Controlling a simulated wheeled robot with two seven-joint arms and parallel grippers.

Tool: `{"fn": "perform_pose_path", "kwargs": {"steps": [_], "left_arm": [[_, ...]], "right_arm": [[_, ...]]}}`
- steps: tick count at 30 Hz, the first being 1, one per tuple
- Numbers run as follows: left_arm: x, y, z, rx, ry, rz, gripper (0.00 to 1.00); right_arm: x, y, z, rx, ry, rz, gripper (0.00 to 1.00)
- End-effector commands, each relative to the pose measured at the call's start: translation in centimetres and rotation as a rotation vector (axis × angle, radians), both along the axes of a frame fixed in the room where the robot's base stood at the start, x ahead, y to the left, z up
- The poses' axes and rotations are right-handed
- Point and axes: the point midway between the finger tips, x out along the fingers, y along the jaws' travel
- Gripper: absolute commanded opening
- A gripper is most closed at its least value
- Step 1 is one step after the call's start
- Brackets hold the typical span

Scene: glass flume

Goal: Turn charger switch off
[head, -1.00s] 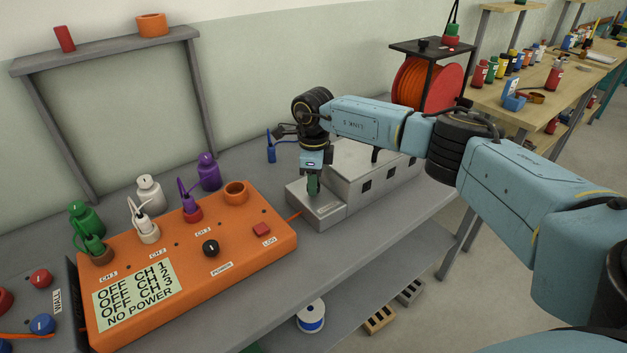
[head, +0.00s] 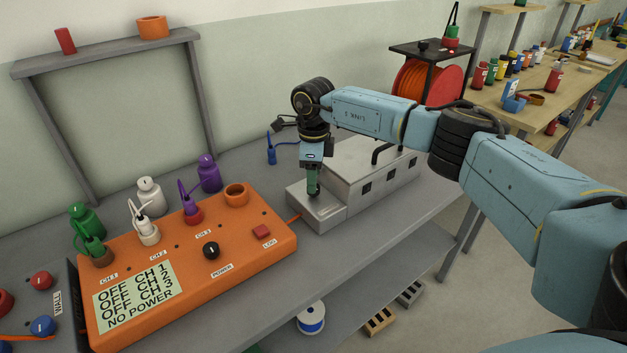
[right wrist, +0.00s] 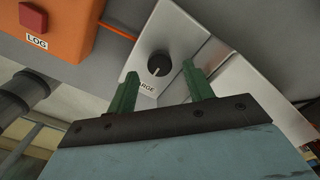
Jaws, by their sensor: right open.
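The charger is a grey metal box on the bench with a low front section (head: 328,212). A black round charger switch knob (right wrist: 159,63) with a white pointer line sits on its top, in the right wrist view. The label beside it is partly hidden and reads "...RGE". My right gripper (head: 313,192) points down over the low section and hides the knob in the head view. In the right wrist view, my right gripper (right wrist: 164,80) has its green fingers open, spread to either side of the knob, with nothing between them gripped. My left gripper is not in view.
An orange console (head: 195,262) stands left of the charger, with bottles, a POWER knob (head: 211,250) and a red LOG button (head: 262,232). Its display (head: 134,295) shows channels OFF and NO POWER. The taller charger part with a handle (head: 385,152) is right of my gripper.

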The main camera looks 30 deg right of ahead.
Motion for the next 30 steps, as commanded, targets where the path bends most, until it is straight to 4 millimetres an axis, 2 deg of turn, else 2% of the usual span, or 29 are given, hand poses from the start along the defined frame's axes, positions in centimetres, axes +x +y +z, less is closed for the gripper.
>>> {"fn": "perform_pose_path", "kwargs": {"steps": [3,9,15,21,30], "left_arm": [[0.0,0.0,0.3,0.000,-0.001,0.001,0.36],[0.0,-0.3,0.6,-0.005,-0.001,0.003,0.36],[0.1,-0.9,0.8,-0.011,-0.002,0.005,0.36],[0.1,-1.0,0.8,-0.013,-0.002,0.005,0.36],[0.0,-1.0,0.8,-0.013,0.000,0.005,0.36]], "right_arm": [[0.1,0.0,3.0,0.000,-0.005,0.001,0.52],[0.1,0.0,7.4,0.000,-0.004,0.000,0.52],[0.0,0.0,10.2,-0.001,-0.002,0.000,0.52],[0.0,0.0,10.9,0.001,-0.001,0.000,0.52],[0.0,0.0,10.9,-0.001,-0.001,0.000,0.52]]}}
